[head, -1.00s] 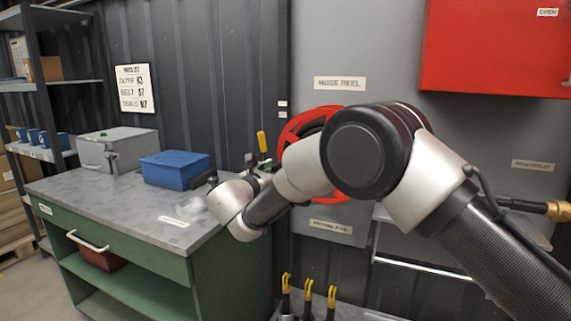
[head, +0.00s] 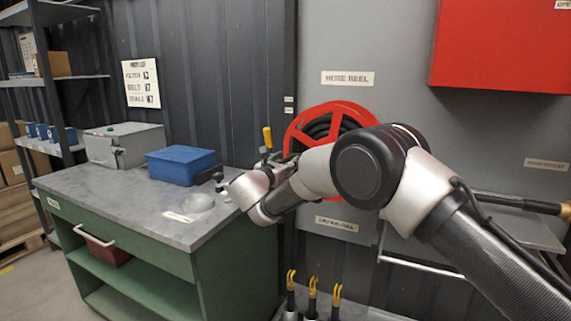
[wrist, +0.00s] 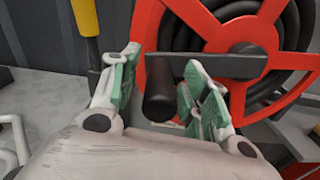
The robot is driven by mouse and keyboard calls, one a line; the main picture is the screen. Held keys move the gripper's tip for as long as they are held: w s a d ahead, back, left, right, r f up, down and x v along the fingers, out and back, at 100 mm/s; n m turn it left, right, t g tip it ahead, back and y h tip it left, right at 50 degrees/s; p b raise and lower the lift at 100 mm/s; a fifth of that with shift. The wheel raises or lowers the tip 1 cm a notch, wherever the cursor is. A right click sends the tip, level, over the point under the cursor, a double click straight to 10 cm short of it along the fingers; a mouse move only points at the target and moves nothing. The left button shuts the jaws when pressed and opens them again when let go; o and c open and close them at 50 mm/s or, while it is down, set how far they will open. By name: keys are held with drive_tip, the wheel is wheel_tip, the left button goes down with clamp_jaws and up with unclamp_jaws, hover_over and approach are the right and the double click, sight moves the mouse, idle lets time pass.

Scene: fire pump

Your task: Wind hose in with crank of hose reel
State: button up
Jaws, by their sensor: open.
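The hose reel (head: 293,133) has a red spoked rim and black hose and hangs on the grey wall panel, partly hidden by my arm. In the wrist view the reel (wrist: 268,12) fills the upper right. Its crank is a grey bar (wrist: 220,66) running left from the hub. The black crank handle (wrist: 158,95) sticks out toward the camera from the bar's left end. My gripper (wrist: 165,82) is open, with one green-padded finger on each side of the handle. Gaps show beside the handle, and the fingers do not clamp it. In the head view the gripper is mostly hidden.
A yellow-handled lever (wrist: 86,18) stands close left of my gripper. The green workbench (head: 120,200) with a blue box (head: 181,167) is at left. A red cabinet (head: 500,50) hangs upper right. Yellow-topped tools (head: 313,290) stand below the reel.

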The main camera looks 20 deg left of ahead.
clamp_jaws()
drive_tip(key=shift+r, duration=0.1)
